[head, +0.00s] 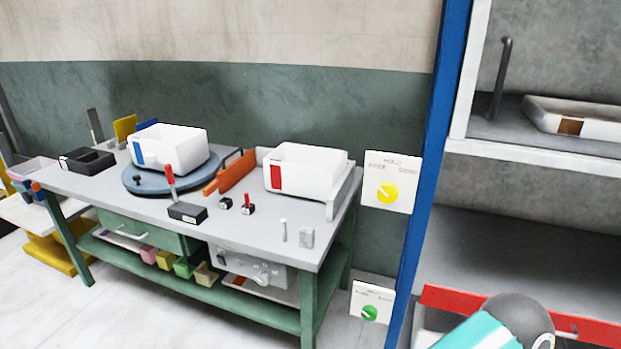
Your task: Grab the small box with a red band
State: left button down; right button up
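A white open box with a red band (312,168) on its front left stands on the right part of the grey worktable. It looks upright, beside a grey metal bracket at its right. A second white box (185,147) with a blue band stands on a round blue-grey turntable (140,186) to the left. Neither of my grippers shows in the head view. Part of my arm, teal and grey, comes in at the bottom right, and its gripper end is out of view.
An orange divider (232,173) stands between the white boxes. A black block with a red-topped lever (187,212) and small switches sit toward the table's front. A blue post (428,170) and shelving (540,150) stand at the right. A red bar (450,297) crosses low there.

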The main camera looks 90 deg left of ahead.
aim_at(305, 172)
jog(key=u, duration=0.2)
jog(key=i, duration=0.3)
jog(key=u, duration=2.55)
jog(key=i, duration=0.15)
jog(key=u, duration=0.75)
jog(key=k, duration=0.6)
jog(key=u, duration=0.4)
jog(key=i, duration=1.75)
jog(key=z, duration=0.45)
